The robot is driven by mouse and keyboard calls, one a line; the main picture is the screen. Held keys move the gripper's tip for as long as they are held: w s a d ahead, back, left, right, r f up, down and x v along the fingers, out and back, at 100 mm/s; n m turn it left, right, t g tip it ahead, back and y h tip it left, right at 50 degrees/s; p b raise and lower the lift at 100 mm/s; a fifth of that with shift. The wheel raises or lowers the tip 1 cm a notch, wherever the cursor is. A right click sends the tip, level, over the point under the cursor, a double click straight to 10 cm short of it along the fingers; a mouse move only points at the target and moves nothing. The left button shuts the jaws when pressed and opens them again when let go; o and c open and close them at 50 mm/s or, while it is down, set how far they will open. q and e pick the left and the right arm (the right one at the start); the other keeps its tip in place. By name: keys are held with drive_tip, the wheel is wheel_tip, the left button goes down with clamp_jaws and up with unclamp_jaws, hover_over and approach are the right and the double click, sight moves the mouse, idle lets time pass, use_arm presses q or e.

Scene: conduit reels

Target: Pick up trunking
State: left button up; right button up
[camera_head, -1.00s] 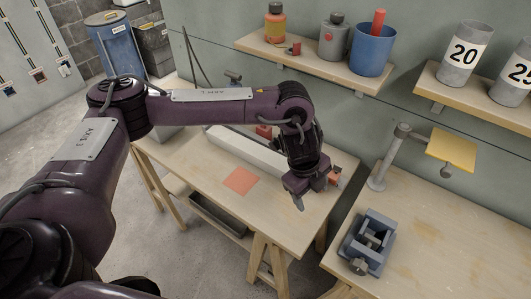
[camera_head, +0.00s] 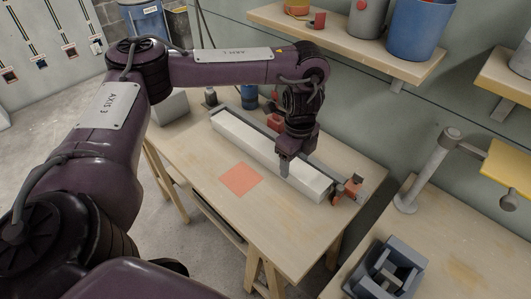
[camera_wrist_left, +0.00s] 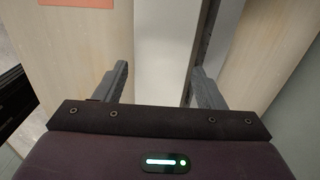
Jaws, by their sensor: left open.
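The trunking (camera_head: 240,137) is a long white square-section bar lying on the wooden workbench, running from back left to front right. It also shows in the left wrist view (camera_wrist_left: 165,45), running up between my fingers. My left gripper (camera_head: 287,168) points down over the bar's right half; it also shows at close range in the left wrist view (camera_wrist_left: 157,80). Its jaws are open, with one finger on each side of the trunking. I cannot tell whether they touch it. The gripper hides part of the bar. My right gripper is in neither view.
A dark rail with red clamps (camera_head: 350,188) runs along the trunking's far side. A flat orange-red square (camera_head: 240,180) marks the bench (camera_head: 275,228) in front. A grey vise (camera_head: 385,270) and post stand on the right bench. A shelf (camera_head: 350,45) holds containers above.

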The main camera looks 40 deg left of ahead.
sight(295, 165)
use_arm(q)
wheel_tip(295, 165, down, 3)
drive_tip(key=shift+w+r+b, duration=0.1)
drive_tip(key=shift+b, duration=0.25)
drive_tip(key=c, duration=1)
drive_tip(key=shift+c, duration=0.2)
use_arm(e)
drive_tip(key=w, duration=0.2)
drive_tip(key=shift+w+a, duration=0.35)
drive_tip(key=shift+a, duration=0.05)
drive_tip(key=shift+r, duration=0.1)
